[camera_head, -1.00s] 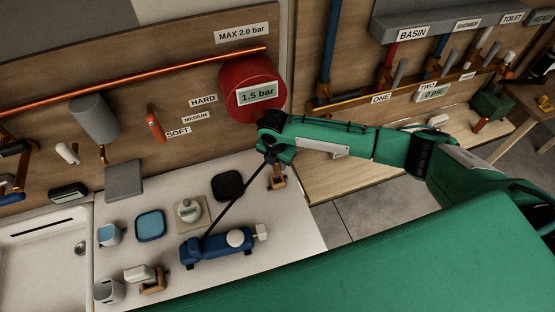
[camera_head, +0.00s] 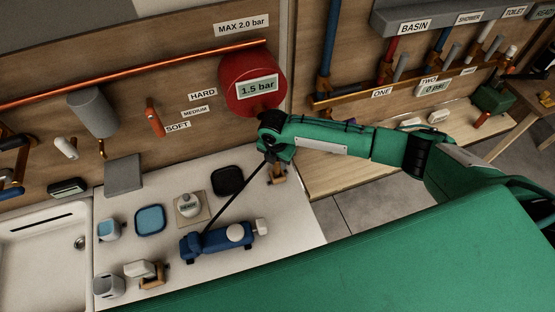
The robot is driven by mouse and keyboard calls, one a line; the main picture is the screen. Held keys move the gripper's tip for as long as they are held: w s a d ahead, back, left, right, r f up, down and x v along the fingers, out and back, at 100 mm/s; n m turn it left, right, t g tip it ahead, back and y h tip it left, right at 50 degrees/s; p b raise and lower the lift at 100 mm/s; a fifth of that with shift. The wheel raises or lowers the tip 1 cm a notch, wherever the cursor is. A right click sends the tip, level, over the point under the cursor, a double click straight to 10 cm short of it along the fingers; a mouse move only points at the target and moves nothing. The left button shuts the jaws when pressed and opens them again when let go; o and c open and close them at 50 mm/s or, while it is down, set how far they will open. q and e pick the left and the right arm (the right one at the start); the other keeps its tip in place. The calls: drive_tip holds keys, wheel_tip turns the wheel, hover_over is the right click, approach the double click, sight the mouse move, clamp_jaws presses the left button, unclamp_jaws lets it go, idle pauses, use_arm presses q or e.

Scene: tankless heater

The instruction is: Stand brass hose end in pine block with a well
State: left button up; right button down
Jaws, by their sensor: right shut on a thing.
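My right gripper (camera_head: 273,153) points down at the back right of the white worktop (camera_head: 288,222), below the red tank. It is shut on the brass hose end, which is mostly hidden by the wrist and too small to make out. The black hose (camera_head: 233,198) runs from the blue pump (camera_head: 217,241) up to this gripper. A small tan wooden block (camera_head: 279,176), seemingly the pine block, shows right under the gripper. Its well is not visible, and I cannot tell whether the hose end is in it. My left gripper is not in view.
A black square pad (camera_head: 228,181) lies left of the gripper. The red tank (camera_head: 251,88) hangs close behind the wrist. The worktop's front right is clear.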

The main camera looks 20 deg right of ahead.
drive_tip(key=shift+f+b, duration=0.3)
drive_tip(key=shift+f, duration=0.25)
drive_tip(key=shift+f+b, duration=0.45)
drive_tip(key=shift+f, duration=0.25)
drive_tip(key=shift+f, duration=0.25)
idle(0.3)
drive_tip(key=c, duration=1.4)
unclamp_jaws()
drive_tip(key=shift+c, duration=0.2)
drive_tip(key=o, duration=0.6)
drive_tip(key=r+b, duration=0.1)
drive_tip(key=r, duration=0.1)
drive_tip(key=r+b, duration=0.1)
drive_tip(key=r, duration=0.3)
drive_tip(key=shift+s+a+r+b, duration=0.15)
drive_tip(key=shift+a+b, duration=0.1)
drive_tip(key=shift+b, duration=0.15)
drive_tip(key=shift+s+r, duration=0.1)
drive_tip(key=shift+r, duration=0.45)
